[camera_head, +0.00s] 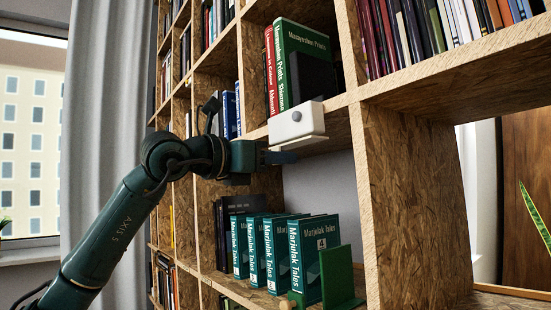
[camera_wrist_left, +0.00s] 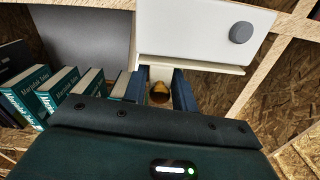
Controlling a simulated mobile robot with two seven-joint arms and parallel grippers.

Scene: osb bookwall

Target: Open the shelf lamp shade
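The shelf lamp's white shade (camera_head: 297,122) is a rounded box with a grey knob on its face, at the front edge of a shelf board. In the left wrist view the white shade (camera_wrist_left: 185,30) fills the top, its pale lower lip just ahead of the fingers. My left gripper (camera_head: 288,157) is just below the shade. In the wrist view its two dark blue fingers (camera_wrist_left: 158,88) stand apart, with a pale strip and a small amber round thing seen between them. Whether the fingers touch the lip cannot be told. My right gripper is not in view.
Teal books (camera_head: 277,250) stand on the shelf below, beside a green bookend (camera_head: 340,278). A green book (camera_head: 305,65) and a red book (camera_head: 271,72) stand above the lamp. A wooden upright (camera_head: 405,200) is to the right. A grey curtain (camera_head: 110,110) hangs at the left.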

